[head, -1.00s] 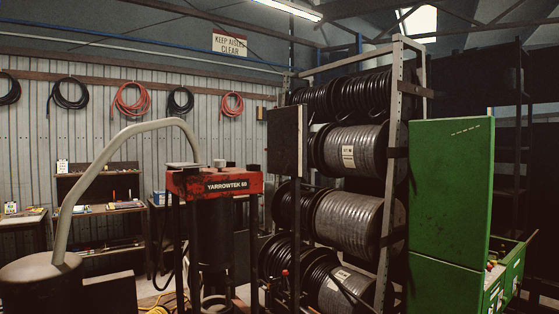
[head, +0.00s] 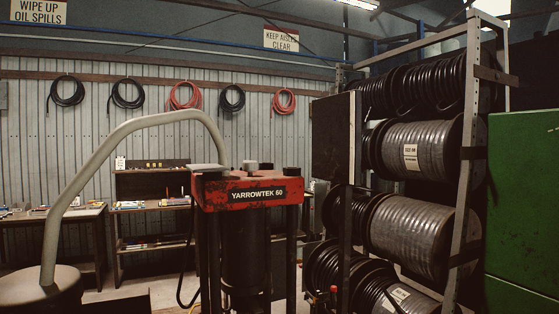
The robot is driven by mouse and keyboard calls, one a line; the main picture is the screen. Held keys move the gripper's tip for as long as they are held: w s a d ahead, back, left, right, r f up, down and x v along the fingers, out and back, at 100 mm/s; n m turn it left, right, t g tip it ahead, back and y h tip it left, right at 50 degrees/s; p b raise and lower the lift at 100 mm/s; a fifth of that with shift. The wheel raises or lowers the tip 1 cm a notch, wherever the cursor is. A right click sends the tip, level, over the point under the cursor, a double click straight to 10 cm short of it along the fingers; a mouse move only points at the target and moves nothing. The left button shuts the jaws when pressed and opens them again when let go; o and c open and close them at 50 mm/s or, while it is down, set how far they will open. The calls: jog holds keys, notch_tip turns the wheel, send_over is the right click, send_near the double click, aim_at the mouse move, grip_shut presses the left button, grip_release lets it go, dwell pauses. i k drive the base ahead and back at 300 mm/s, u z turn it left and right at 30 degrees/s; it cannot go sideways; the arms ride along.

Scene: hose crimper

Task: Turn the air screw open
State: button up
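The red-topped press marked YARROWTEK 60 (head: 249,193) stands ahead, just left of the middle, on dark posts with a dark cylinder (head: 246,250) under its head. Small dark caps and a pale flat plate (head: 208,168) sit on its top. I cannot make out an air screw on it; the lower part is cut off by the frame. A small red part (head: 333,290) shows low to the right of the press, too small to identify. My gripper is not in view.
A rack of hose reels (head: 420,152) stands close on the right, with a green cabinet (head: 522,190) at the right edge. A bench (head: 88,213) and shelves (head: 150,205) line the back wall, under hanging hose coils (head: 127,93).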

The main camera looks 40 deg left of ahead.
aim_at(249, 167)
jog(key=i, duration=0.55)
jog(key=u, duration=2.85)
jog(key=i, duration=0.35)
jog(key=z, duration=0.05)
